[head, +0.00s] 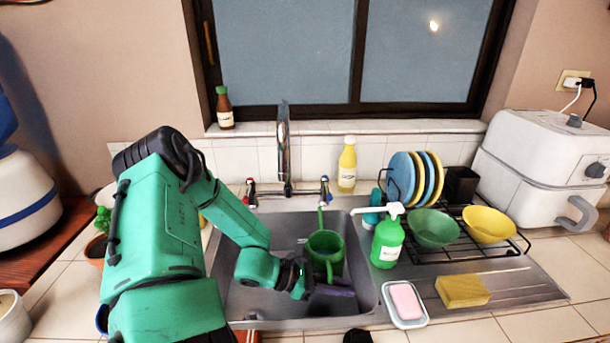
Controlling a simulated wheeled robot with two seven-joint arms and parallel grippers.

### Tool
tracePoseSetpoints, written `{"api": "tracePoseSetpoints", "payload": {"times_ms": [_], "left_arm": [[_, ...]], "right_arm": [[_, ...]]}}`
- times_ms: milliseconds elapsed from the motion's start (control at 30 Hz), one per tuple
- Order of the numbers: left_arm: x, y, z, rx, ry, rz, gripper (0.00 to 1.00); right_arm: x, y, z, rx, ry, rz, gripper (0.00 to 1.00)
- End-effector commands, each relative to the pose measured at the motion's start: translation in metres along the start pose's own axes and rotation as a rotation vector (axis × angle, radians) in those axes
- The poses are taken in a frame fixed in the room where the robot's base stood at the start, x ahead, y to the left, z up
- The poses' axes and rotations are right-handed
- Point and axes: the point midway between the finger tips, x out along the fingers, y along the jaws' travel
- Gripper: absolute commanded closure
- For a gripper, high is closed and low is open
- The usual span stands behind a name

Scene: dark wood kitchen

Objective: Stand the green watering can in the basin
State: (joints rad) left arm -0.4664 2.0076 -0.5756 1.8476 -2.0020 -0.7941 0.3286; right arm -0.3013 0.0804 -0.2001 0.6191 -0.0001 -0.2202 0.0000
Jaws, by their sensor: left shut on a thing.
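The green watering can (325,246) is in the metal basin (365,285), upright or nearly so, with its thin spout pointing up toward the tap. Its handle faces me. My left gripper (308,281) reaches down into the basin from the left and is shut on the watering can at its near side. The fingertips are partly hidden, and I cannot tell whether the can's bottom touches the basin floor. My right gripper is not clearly in view; only a small dark shape shows at the bottom edge.
The tap (284,150) rises behind the basin. A green soap bottle (387,240), a pink soap dish (405,303) and a yellow sponge (462,290) stand right of it. A rack holds plates and bowls (433,228). A dark purplish item (337,291) lies beside my gripper.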

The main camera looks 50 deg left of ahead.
Motion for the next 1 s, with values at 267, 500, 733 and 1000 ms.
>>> {"api": "tracePoseSetpoints", "payload": {"times_ms": [267,500,733,1000], "left_arm": [[0.023,-0.001,-0.056,-0.002,-0.002,0.002,1.00],[0.038,-0.001,-0.092,0.000,-0.002,0.001,1.00],[0.038,-0.001,-0.090,0.002,-0.002,0.001,1.00],[0.039,-0.001,-0.093,0.000,0.000,0.000,0.55]], "right_arm": [[0.027,0.000,0.002,0.000,0.002,0.000,0.53],[0.050,-0.001,0.003,0.000,0.003,0.000,0.53],[0.047,-0.001,0.002,0.000,0.003,0.000,0.53],[0.050,-0.001,0.002,0.000,0.003,0.000,0.53]]}}
